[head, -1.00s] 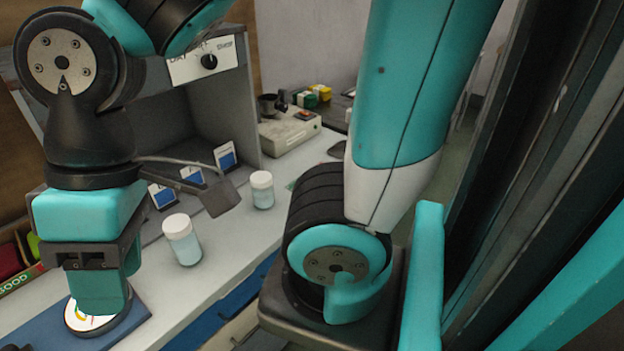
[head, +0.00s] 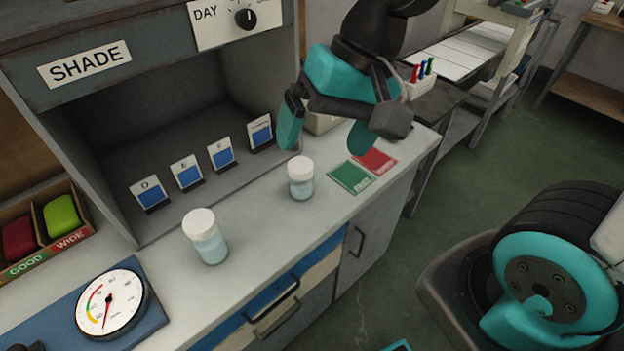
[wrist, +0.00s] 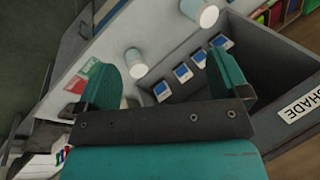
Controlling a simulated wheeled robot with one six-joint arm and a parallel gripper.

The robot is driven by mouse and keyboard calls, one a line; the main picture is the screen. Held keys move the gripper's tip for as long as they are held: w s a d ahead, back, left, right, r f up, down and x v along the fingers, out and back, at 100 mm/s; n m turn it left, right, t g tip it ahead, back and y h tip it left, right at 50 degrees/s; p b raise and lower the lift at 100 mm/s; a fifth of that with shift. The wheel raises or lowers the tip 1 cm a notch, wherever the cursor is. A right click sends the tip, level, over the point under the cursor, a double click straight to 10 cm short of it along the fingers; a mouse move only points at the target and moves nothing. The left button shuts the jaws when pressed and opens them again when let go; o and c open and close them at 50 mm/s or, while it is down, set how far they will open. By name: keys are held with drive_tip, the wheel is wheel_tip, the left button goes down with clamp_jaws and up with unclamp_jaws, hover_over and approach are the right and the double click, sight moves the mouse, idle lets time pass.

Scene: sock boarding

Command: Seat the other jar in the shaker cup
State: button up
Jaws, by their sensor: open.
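Two clear jars with white lids and pale blue contents stand upright on the grey counter. The nearer jar (head: 207,240) is left of the farther jar (head: 300,180). In the wrist view the farther jar (wrist: 135,62) shows between my fingers, beyond their tips, and the nearer jar (wrist: 200,10) is at the top edge. My gripper (head: 322,145) is open and empty, raised above the counter behind the farther jar and apart from it. A beige machine (head: 318,122) is mostly hidden behind my gripper; I cannot make out the shaker cup.
A grey SHADE booth (head: 85,67) with several blue sample cards stands behind the jars. Green (head: 350,177) and red (head: 376,161) patches lie right of the farther jar.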

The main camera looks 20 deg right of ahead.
drive_tip(key=w+d+f+m+b, duration=0.1)
drive_tip(key=w+d+f+m, duration=0.1)
drive_tip(key=w+m, duration=0.35)
drive_tip(key=w+d+f+m, duration=0.2)
drive_tip(key=w+f+m, duration=0.15)
drive_tip(key=m, duration=0.35)
drive_tip(key=m+t, duration=0.1)
drive_tip(key=m, duration=0.9)
approach(301, 165)
drive_tip(key=x, duration=0.6)
drive_tip(key=shift+s+a+f, duration=0.15)
drive_tip(key=shift+w+x, duration=0.1)
drive_tip(key=shift+x, duration=1.35)
drive_tip(key=shift+w+x, duration=0.15)
drive_tip(key=shift+x, duration=1.25)
drive_tip(key=c, duration=1.1)
